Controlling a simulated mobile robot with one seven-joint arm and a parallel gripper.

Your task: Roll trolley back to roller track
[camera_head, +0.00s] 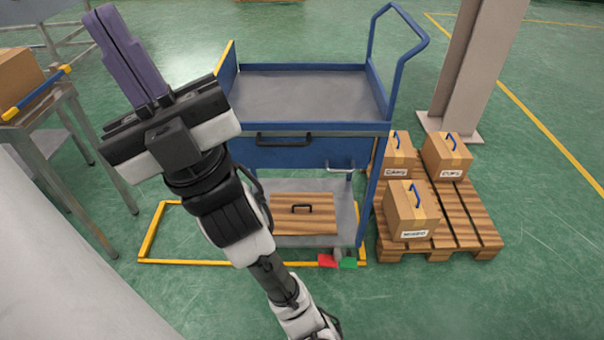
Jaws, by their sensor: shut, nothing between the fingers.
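The trolley (300,97) stands in front of me, blue-framed, with an empty grey top deck and a raised blue push handle (412,52) at its right. A black pull (283,140) is on its near blue panel. Its lower shelf holds a brown wooden piece (300,222) with a black handle. A red pedal (327,260) and a green pedal (348,262) show at its near right foot. My gripper (104,14) is raised at the upper left, left of the trolley and apart from it, with its purple-grey fingers shut and empty. I cannot clearly identify the roller track.
A yellow floor outline (180,262) lies around the trolley's foot. A wooden pallet (470,220) with labelled cartons (411,215) is close at its right, before a pillar (478,70). A grey stand (62,98) with a carton is at left. Green floor is open beyond.

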